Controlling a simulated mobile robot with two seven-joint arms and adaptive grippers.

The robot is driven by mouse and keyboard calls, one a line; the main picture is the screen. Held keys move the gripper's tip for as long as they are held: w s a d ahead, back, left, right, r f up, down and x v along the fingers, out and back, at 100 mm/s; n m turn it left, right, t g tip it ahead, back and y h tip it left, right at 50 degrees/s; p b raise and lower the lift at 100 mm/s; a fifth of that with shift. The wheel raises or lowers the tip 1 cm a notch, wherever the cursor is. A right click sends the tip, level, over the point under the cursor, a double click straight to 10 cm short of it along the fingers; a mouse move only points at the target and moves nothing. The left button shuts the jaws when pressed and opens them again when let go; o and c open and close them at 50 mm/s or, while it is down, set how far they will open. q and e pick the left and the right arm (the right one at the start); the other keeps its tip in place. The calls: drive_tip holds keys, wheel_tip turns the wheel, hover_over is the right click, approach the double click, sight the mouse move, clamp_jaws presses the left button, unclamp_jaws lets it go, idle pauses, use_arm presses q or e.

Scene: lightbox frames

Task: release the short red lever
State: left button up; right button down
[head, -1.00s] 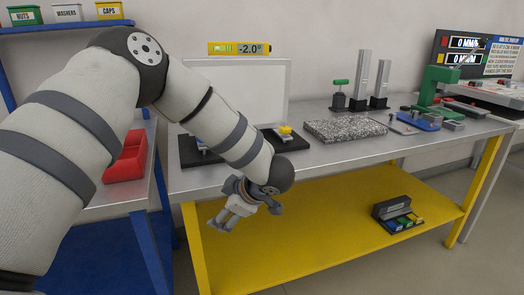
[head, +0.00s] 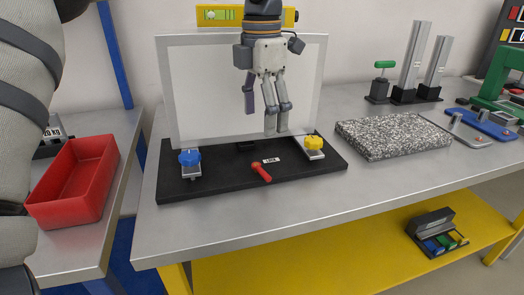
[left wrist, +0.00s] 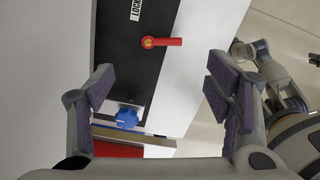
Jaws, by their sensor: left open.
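The short red lever (head: 261,172) sits on the middle of a black base (head: 222,183), beside a white LOCK label (head: 271,160). Its handle points toward the front edge of the table. My left gripper (head: 276,128) hangs above and behind the lever, fingers downward, in front of the clear panel. It is open and empty, and apart from the lever. In the left wrist view, the lever (left wrist: 162,42) lies ahead of the two spread fingers (left wrist: 160,92), a little beyond their tips. My right gripper is not in view.
A blue knob (head: 190,158) and a yellow knob (head: 313,142) stand at the base's left and right ends. The upright clear panel (head: 205,95) stands behind. A granite plate (head: 393,136) lies to the right, a red bin (head: 75,180) to the left. The table front is clear.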

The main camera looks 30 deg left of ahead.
sight(262, 169)
use_arm(q)
drive_tip(key=f, duration=1.1)
drive_tip(key=shift+s+d+f, duration=0.15)
drive_tip(key=shift+s+f, duration=0.05)
drive_tip(key=shift+s, duration=0.05)
